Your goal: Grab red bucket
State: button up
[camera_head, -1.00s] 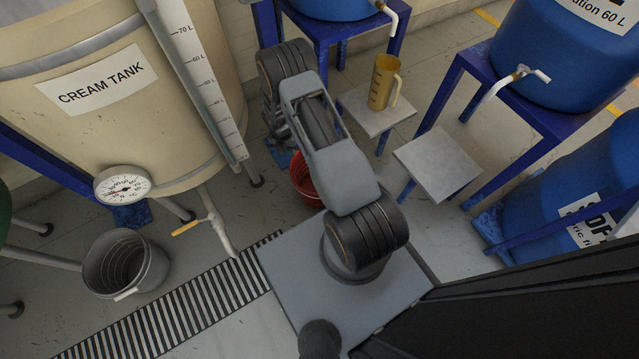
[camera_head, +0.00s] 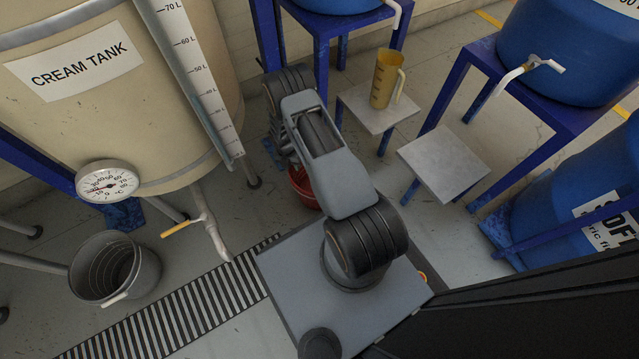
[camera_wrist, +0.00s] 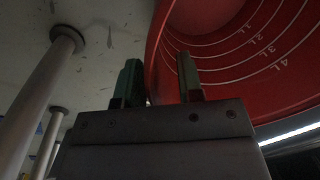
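The red bucket (camera_head: 304,189) is on the floor behind my arm in the head view, mostly hidden by it. In the wrist view the red bucket (camera_wrist: 235,60) fills the upper right, with litre marks on its inner wall. My gripper (camera_wrist: 158,82) is open, with the bucket's wall edge running between its two fingers. The left finger is outside the bucket and the right finger is over its inside. Gaps seem to show beside the wall; contact is hard to tell. In the head view my gripper is hidden behind my arm.
The cream tank (camera_head: 120,100) stands at left with a tap and gauge. A grey bucket (camera_head: 115,268) stands on the floor beside a striped drain grate (camera_head: 175,310). A yellow jug (camera_head: 384,80) stands on a small stand; another stand (camera_head: 443,163) is empty. Blue tanks are at right.

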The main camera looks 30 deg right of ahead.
jog(key=shift+f, duration=0.45)
jog(key=shift+r, duration=0.1)
grip_shut()
dwell(1.0)
